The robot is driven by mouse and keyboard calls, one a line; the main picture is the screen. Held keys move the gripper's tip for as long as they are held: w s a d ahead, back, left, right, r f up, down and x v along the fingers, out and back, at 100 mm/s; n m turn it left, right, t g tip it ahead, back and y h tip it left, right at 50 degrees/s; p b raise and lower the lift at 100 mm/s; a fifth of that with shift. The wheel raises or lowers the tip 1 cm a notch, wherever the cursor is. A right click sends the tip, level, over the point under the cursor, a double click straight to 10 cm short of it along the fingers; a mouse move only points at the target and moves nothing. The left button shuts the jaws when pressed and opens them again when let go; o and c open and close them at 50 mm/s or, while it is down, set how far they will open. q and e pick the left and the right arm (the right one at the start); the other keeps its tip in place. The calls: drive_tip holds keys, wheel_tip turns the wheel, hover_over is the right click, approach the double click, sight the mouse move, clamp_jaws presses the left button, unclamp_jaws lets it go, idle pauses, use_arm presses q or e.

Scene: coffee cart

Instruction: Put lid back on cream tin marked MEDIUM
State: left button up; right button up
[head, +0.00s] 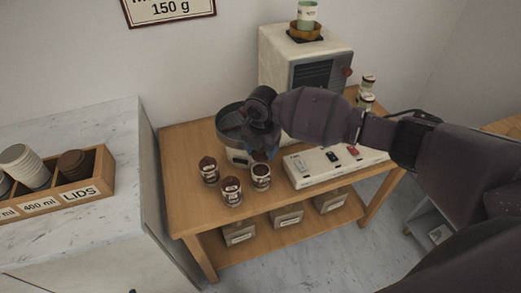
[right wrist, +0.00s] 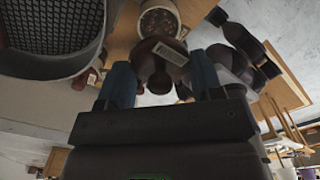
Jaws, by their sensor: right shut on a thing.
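An open cream tin (head: 261,183) with dark contents stands on the wooden cart, below my right gripper (head: 266,157). It also shows at the top of the right wrist view (right wrist: 160,20), its round mouth uncovered. My right gripper's blue fingers (right wrist: 163,80) are shut on a brown lid (right wrist: 148,62), held close to the open tin and apart from its rim as far as I can tell. Two cream tins with brown lids stand to its left, one farther back (head: 209,173) and one nearer (head: 231,194). The tin labels are too small to read. My left gripper is out of view.
A grey round-bowled device (head: 232,128) stands behind the tins. A pale panel with switches (head: 312,172) lies to the right, before a boxy machine (head: 290,62). A wooden LIDS box (head: 85,193) sits on the left counter. The cart's front left is clear.

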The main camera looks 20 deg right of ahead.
drive_tip(key=shift+a+f+b, duration=0.2)
drive_tip(key=shift+f+b, duration=0.1)
drive_tip(key=shift+f, duration=0.15)
drive_tip(key=shift+f+b, duration=1.35)
drive_tip(key=shift+f, duration=0.55)
use_arm(q)
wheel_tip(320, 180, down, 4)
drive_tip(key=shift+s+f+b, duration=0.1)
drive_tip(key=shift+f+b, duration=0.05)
drive_tip(key=shift+b, duration=0.15)
use_arm(e)
drive_tip(key=shift+f, duration=0.85)
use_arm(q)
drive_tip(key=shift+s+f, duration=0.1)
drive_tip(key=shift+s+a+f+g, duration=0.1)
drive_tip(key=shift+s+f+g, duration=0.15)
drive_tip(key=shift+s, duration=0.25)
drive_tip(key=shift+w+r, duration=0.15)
